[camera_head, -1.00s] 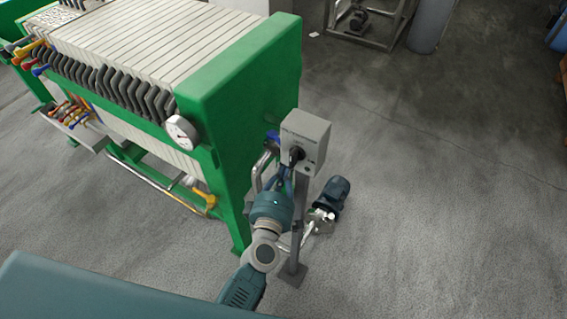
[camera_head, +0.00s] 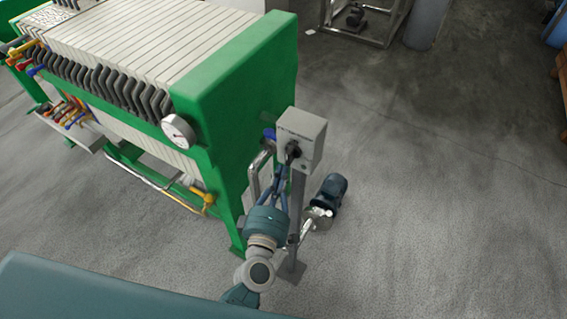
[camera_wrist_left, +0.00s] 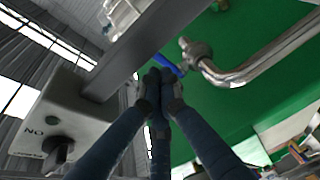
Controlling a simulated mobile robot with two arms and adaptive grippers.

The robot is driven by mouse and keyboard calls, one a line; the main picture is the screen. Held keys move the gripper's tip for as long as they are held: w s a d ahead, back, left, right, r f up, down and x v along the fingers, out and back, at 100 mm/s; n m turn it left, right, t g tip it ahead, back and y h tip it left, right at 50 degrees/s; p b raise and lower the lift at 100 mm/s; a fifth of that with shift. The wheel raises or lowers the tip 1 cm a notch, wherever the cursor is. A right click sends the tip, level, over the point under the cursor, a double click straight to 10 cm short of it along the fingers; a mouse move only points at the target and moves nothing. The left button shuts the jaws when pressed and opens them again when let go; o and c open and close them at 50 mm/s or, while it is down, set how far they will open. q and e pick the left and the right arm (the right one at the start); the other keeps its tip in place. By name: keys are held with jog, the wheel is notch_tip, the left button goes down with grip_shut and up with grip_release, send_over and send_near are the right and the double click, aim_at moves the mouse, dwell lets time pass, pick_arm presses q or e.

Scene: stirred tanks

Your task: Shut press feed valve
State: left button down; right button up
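The press feed valve shows a blue lever (camera_head: 268,133) beside the green press end, partly behind a grey control box. In the left wrist view the blue lever (camera_wrist_left: 167,65) lies just past my fingertips, beside a steel pipe fitting (camera_wrist_left: 196,52). Part of the lever is hidden by the grey post. My left gripper (camera_head: 282,172) reaches up below the box; its dark blue fingers converge in the wrist view (camera_wrist_left: 160,82), with tips close together and nothing visible between them. I cannot tell whether the tips touch the lever. My right gripper is not in view.
The grey control box (camera_head: 301,139) with a black rotary switch stands on a post right beside my left gripper. The green filter press (camera_head: 235,80) with a gauge (camera_head: 178,132) is at left. A motor pump (camera_head: 331,193) sits on the floor. Open floor lies right.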

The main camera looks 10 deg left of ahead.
pick_arm(q)
jog(key=s, duration=0.7)
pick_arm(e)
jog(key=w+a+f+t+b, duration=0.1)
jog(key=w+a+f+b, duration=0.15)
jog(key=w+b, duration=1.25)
pick_arm(q)
jog(key=w+a+f+m+h+b, duration=0.2)
jog(key=a+f+m+h+b, duration=0.15)
jog(key=a+m, duration=0.4)
jog(key=w+a+f+m+h+b, duration=0.15)
jog(key=a+m+h+b, duration=0.35)
jog(key=m, duration=0.5)
jog(key=w+d+r+m+g+h+b, duration=0.1)
jog(key=w+d+r+m+h+b, duration=0.2)
jog(key=w+d, duration=0.6)
jog(key=d+m+b, duration=0.2)
jog(key=b, duration=0.1)
jog(key=shift+w+r+m+g+h+b, duration=0.3)
jog(key=shift+r+m+g+h, duration=0.05)
jog(key=shift+r+g, duration=0.05)
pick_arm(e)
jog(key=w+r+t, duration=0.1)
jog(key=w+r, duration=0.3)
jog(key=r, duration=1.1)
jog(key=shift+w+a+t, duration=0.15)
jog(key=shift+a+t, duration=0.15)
pick_arm(q)
jog(key=shift+d, duration=0.1)
